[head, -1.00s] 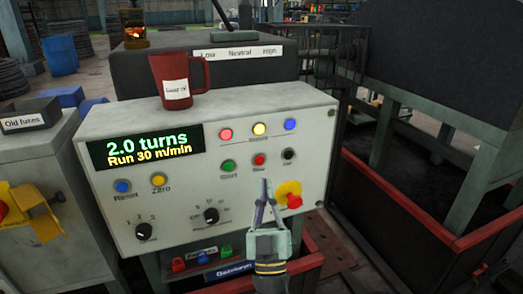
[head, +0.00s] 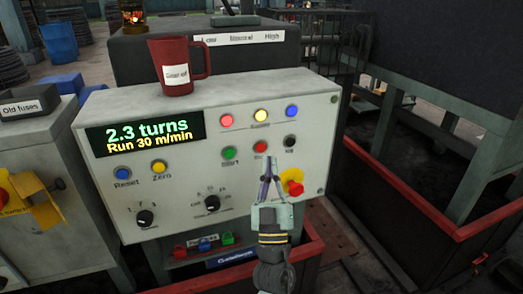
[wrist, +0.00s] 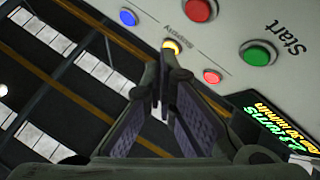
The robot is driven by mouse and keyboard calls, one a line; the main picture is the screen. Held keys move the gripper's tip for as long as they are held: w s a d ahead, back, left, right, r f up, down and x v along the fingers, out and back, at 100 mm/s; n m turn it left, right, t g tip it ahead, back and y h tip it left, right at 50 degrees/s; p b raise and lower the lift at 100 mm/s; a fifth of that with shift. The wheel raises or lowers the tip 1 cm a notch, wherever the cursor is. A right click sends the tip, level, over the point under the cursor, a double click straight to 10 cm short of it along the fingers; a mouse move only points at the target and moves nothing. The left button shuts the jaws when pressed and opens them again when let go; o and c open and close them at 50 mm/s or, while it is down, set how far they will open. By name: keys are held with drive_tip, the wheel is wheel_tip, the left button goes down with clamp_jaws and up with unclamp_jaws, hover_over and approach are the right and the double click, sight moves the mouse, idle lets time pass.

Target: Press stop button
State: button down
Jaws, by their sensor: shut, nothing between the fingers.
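The red stop button (head: 260,146) is on the control panel (head: 322,150), between the green start button (head: 229,153) and a black button (head: 290,140). Its label is too small and partly covered to read. My gripper (head: 268,162) is shut and empty. In the head view its tips show just below the red button; I cannot tell the gap to the panel. In the wrist view the red button (wrist: 200,9) is cut by the top edge, beside the green start button (wrist: 258,53). The gripper tips (wrist: 163,62) there overlap the yellow lamp (wrist: 171,46).
A red mushroom button on yellow (head: 292,186) sits just right of my gripper. Red, yellow and blue lamps (head: 260,116) line up above the buttons. The display (head: 145,135) reads 2.3 turns, Run 30 m/min. A red mug (head: 178,68) stands on the panel top.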

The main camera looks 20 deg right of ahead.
drive_tip(key=shift+w+a, duration=0.1)
drive_tip(key=shift+w, duration=2)
drive_tip(key=shift+w+b, duration=0.3)
drive_tip(key=shift+w, duration=0.5)
idle(0.4)
drive_tip(key=shift+s, duration=0.85)
drive_tip(key=shift+s, duration=0.1)
drive_tip(key=s+p, duration=0.1)
drive_tip(key=s, duration=0.3)
drive_tip(key=shift+s+p, duration=0.35)
drive_tip(key=shift+s, duration=0.05)
